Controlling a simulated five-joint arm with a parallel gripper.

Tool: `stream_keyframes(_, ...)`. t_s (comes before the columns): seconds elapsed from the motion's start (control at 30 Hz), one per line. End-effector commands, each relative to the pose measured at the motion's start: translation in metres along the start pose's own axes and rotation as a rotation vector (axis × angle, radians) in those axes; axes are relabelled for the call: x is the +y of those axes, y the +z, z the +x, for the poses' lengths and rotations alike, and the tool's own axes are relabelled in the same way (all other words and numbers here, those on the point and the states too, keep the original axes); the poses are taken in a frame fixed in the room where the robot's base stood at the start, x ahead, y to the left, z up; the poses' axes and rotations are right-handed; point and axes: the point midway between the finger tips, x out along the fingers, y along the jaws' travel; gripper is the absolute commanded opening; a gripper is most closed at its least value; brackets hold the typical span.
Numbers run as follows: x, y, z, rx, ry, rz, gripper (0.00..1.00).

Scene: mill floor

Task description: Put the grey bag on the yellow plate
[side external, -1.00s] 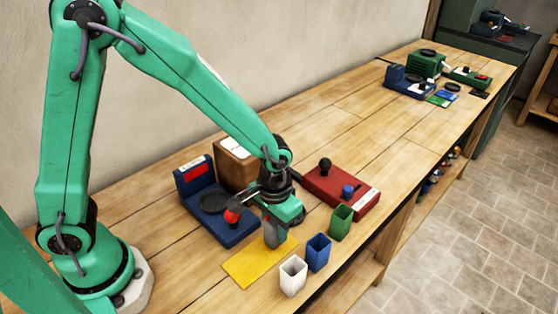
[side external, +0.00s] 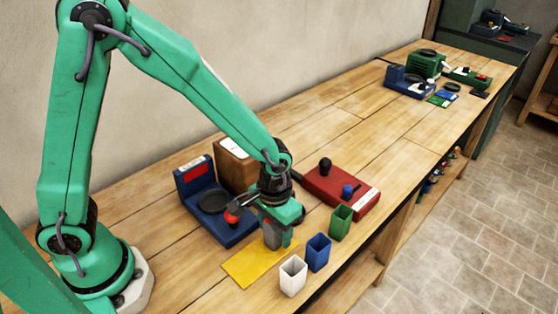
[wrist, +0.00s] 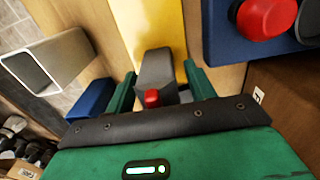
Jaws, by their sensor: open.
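The grey bag (side external: 273,237) stands upright at the far right end of the yellow plate (side external: 247,268) in the side view, and its base seems to touch the plate. In the wrist view the grey bag (wrist: 155,70) lies between my two green fingers, with a red piece at its near end and the yellow plate (wrist: 150,22) beyond it. My gripper (side external: 276,222) is open around the top of the bag, with a finger on each side (wrist: 160,76). Part of the plate is hidden by the bag.
White (side external: 292,276), blue (side external: 318,254) and green (side external: 341,222) cups stand right of the plate near the table edge. A blue device (side external: 215,215) with a red knob, a brown box (side external: 237,165) and a red device (side external: 342,190) stand close behind.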

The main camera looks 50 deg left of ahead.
Motion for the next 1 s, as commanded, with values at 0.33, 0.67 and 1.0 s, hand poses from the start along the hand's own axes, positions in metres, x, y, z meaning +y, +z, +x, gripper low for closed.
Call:
stream_keyframes(0.33,0.0,-0.001,-0.022,0.004,0.002,0.0,0.54)
stream_keyframes(0.67,0.0,-0.001,-0.073,0.005,0.002,0.0,0.54)
stream_keyframes(1.0,0.0,-0.001,-0.116,0.002,0.001,0.0,0.54)
